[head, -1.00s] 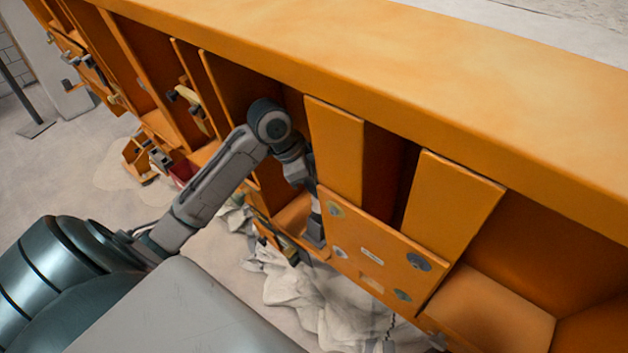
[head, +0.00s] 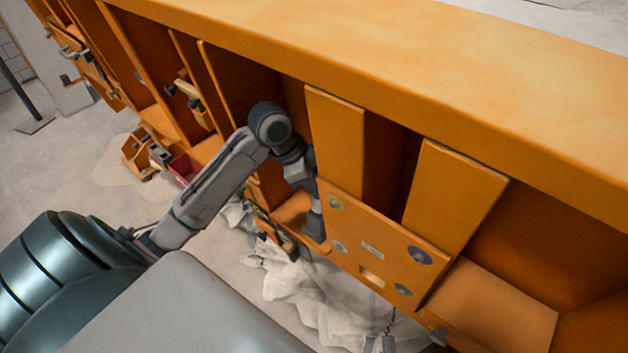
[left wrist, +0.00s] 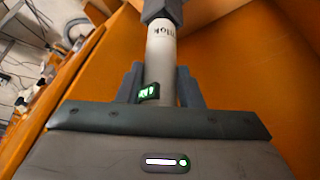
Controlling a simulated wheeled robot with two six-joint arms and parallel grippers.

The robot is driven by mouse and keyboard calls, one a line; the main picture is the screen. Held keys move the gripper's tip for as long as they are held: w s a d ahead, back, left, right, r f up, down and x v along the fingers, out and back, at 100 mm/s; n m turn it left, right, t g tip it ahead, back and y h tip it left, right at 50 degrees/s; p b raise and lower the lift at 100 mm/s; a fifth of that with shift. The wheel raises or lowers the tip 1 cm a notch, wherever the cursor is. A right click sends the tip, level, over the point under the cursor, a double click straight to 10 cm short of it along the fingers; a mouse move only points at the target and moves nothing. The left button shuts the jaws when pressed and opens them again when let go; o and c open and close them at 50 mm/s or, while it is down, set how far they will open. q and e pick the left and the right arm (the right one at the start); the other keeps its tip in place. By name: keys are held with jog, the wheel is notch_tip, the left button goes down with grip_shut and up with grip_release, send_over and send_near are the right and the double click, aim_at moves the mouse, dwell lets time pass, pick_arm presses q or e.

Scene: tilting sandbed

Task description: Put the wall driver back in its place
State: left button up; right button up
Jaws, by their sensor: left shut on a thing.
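In the left wrist view a pale grey cylinder, which looks like the wall driver (left wrist: 160,58), stands between the two dark fingers of my left gripper (left wrist: 160,88). It bears dark lettering, a small green-lit display and a dark collar at its top end. The gripper is shut on it. In the head view my left gripper (head: 314,222) reaches down into an orange compartment, just left of the panel with round discs. The driver's far end is hidden there, and I cannot tell whether it touches the compartment. My right gripper does not show.
The orange disc panel (head: 375,250) stands close right of my left gripper. Upright orange dividers (head: 335,145) line the cabinet. Tools hang on holders (head: 187,93) at left. A small orange box (head: 140,150) and crumpled pale sheeting (head: 300,285) lie on the floor.

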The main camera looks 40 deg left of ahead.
pick_arm(q)
jog(key=shift+f, duration=0.3)
jog(key=o, duration=1.6)
notch_tip(320, 180, up, 6)
jog(key=p, duration=0.5)
jog(key=shift+f+p, duration=0.15)
jog(key=shift+p, duration=0.15)
jog(key=shift+r, duration=1.15)
